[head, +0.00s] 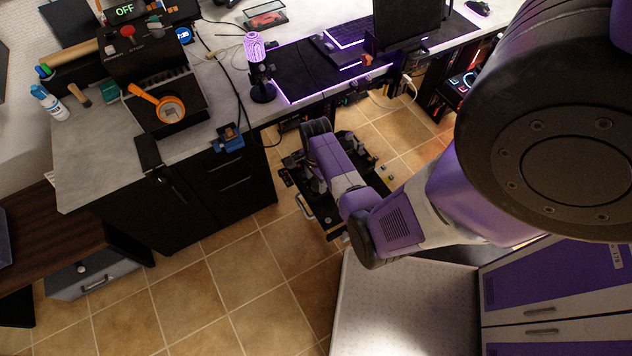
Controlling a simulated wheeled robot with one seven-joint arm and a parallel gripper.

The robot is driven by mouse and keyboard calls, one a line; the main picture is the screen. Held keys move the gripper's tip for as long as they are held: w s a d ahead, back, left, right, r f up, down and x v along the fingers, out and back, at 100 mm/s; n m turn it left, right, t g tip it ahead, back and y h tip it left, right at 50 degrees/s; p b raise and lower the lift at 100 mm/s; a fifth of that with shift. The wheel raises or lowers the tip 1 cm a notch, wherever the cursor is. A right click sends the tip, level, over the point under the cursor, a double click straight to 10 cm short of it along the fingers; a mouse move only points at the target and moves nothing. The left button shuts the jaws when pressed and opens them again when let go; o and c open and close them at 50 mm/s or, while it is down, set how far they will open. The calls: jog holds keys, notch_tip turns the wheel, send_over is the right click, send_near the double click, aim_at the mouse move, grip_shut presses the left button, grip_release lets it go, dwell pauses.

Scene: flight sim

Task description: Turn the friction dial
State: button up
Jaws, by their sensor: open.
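A black control panel unit (328,214) with levers and small knobs stands low beside the desk, in the middle of the head view. I cannot pick out the friction dial on it; the parts are small and my arm covers some of the unit. My purple and white arm reaches in from the right, and its end is over this unit. My gripper (312,180) is at the unit's left part, small and dark against it. It is open, with nothing seen between its fingers. I cannot tell whether it touches anything.
The grey desk (98,155) bears a purple-lit microphone (256,62), a keyboard (347,32), a black box with an orange-handled tool (160,104) and a spray bottle (48,103). A black cabinet (215,190) stands left of the unit. Tiled floor (215,290) is clear in front.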

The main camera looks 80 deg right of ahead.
jog(key=shift+f, duration=0.65)
grip_shut()
jog(key=shift+n, duration=0.3)
jog(key=n, duration=0.5)
jog(key=shift+p, duration=0.35)
jog(key=n, duration=0.6)
jog(key=shift+a, duration=0.1)
